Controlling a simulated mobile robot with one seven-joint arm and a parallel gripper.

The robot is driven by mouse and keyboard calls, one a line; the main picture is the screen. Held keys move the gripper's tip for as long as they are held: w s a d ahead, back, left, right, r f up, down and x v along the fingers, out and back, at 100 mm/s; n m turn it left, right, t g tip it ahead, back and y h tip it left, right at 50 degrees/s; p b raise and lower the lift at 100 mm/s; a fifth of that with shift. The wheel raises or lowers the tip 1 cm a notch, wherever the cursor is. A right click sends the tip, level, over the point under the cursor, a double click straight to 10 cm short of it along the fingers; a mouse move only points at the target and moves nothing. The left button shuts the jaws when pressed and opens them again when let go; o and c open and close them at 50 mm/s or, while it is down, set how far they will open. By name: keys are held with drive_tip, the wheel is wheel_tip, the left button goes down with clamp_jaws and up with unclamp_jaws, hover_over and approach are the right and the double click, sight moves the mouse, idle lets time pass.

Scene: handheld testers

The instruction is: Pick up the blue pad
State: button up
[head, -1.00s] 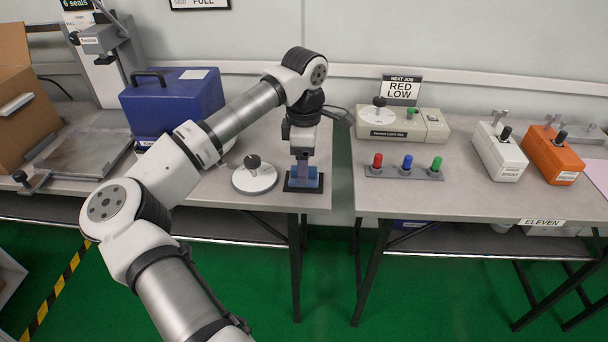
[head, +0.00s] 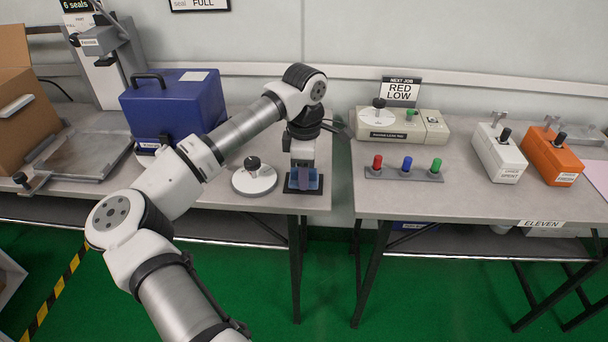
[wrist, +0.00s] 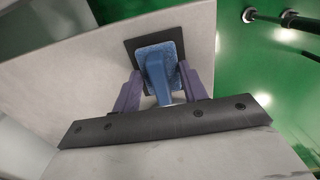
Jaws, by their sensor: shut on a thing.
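The blue pad (head: 314,179) sits on a thin black square mat (head: 291,188) near the right front edge of the left table. In the wrist view the blue pad (wrist: 157,62) has a raised blue grip in its middle, and the black mat (wrist: 175,36) shows around it. My gripper (head: 303,181) points down over the pad. In the wrist view my gripper (wrist: 160,92) has its two purple fingers on either side of the pad's grip, shut on it. I cannot tell whether the pad touches the mat.
A round white disc with a black knob (head: 254,178) lies just left of the mat. A blue case (head: 172,105) stands behind my arm. A gap separates this table from the right table (head: 450,200), which holds red, blue and green pegs (head: 405,168) and tester boxes (head: 500,150).

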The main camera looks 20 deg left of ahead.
wheel_tip(320, 180, up, 20)
idle(0.5)
